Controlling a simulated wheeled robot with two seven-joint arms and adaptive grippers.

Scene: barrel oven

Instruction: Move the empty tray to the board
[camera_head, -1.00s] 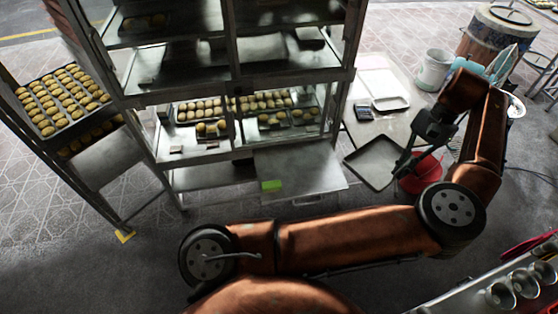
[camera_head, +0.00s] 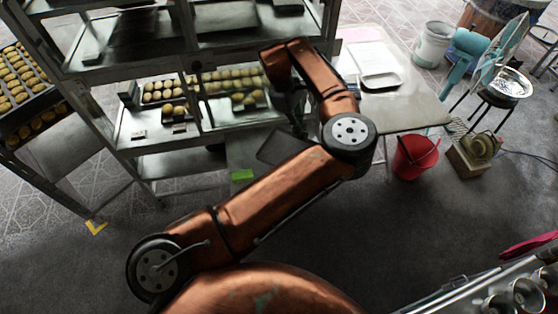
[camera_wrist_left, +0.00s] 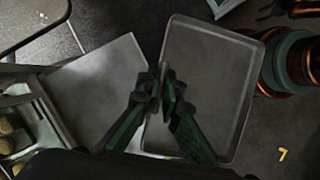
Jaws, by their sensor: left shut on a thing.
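My left gripper (camera_head: 298,130) is shut on the near edge of the empty dark grey tray (camera_head: 279,146). In the head view my arm hides much of the tray and the fingertips. The left wrist view shows the green and black fingers (camera_wrist_left: 170,95) closed on the tray's long edge, with the bare, rimmed tray (camera_wrist_left: 210,75) beside them. A flat grey board (camera_head: 242,150) juts from the front of the rack, with a green block (camera_head: 242,175) at its front edge. In the left wrist view the board (camera_wrist_left: 95,85) lies bare beside the tray. My right gripper is not in view.
The metal rack (camera_head: 185,125) holds trays of buns (camera_head: 232,80) behind the board. A table (camera_head: 405,110) with a pale tray (camera_head: 380,72) stands to the right. A red bucket (camera_head: 414,158) is on the floor below it. The floor in front is clear.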

